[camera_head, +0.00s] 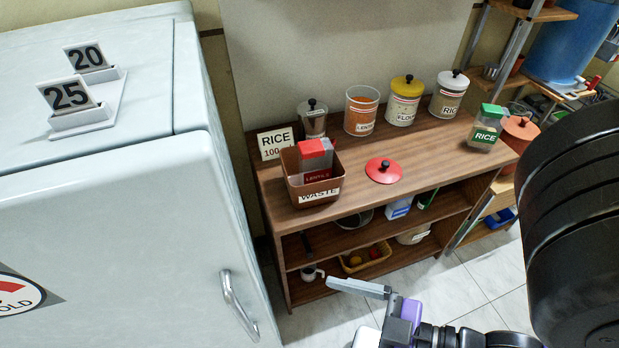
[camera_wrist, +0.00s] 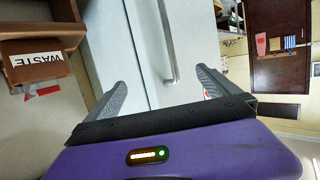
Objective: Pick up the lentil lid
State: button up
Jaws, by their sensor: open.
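The red lentil lid (camera_head: 384,170) with a black knob lies flat on the wooden shelf top, in front of the jars. The lentil jar (camera_head: 362,112) stands behind it, uncovered, with orange lentils inside. My gripper (camera_head: 352,310) is low in front of the shelf unit, below the lid and well apart from it. In the wrist view my gripper (camera_wrist: 160,88) has its two grey fingers wide apart with nothing between them. The lid is not recognisable in the wrist view.
A brown waste bin (camera_head: 306,193) holding a red-topped lentils box (camera_head: 316,158) stands left of the lid. The flour jar (camera_head: 403,102), rice jar (camera_head: 448,95) and green-lidded rice container (camera_head: 486,130) stand behind and right. The fridge (camera_head: 120,200) bounds the left.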

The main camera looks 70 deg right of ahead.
aim_at(382, 170)
jog(key=z, duration=1.7)
